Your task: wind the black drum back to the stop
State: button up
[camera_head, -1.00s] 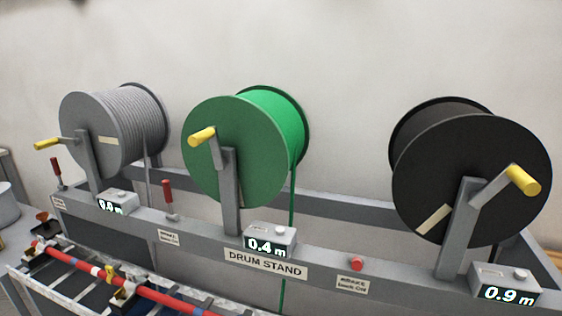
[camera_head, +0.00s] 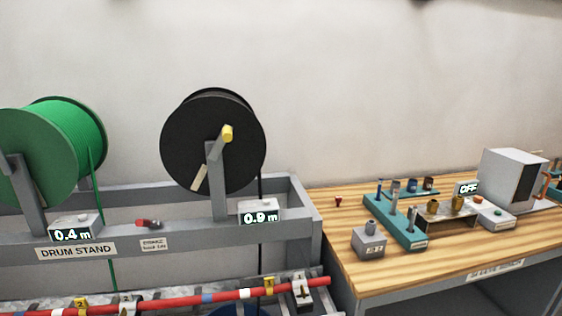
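The black drum (camera_head: 195,145) sits on the drum stand (camera_head: 150,234), in the left half of the view. Its crank has a yellow handle (camera_head: 227,133), which points up and to the right of the hub. A black cable (camera_head: 260,185) hangs down at the drum's right side. The counter (camera_head: 260,212) below it reads 0.9 m. A red-handled lever (camera_head: 148,223) lies low on the stand's rail, left of the drum post. My gripper is not in view.
The green drum (camera_head: 35,155) is at the left edge, its counter (camera_head: 75,228) reading 0.4 m. A red cable (camera_head: 200,299) runs along the front. A wooden workbench (camera_head: 420,275) with tools and a box-shaped device (camera_head: 505,175) stands at the right.

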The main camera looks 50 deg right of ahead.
aim_at(222, 115)
jog(key=k+l, duration=0.1)
jog(key=l, duration=0.4)
jog(key=k+l, duration=0.15)
jog(key=l, duration=0.35)
jog(key=k+l+z, duration=0.1)
jog(key=l, duration=0.45)
jog(key=i+l, duration=0.1)
jog(key=l, duration=0.25)
jog(key=i+l, duration=0.1)
jog(key=l, duration=0.2)
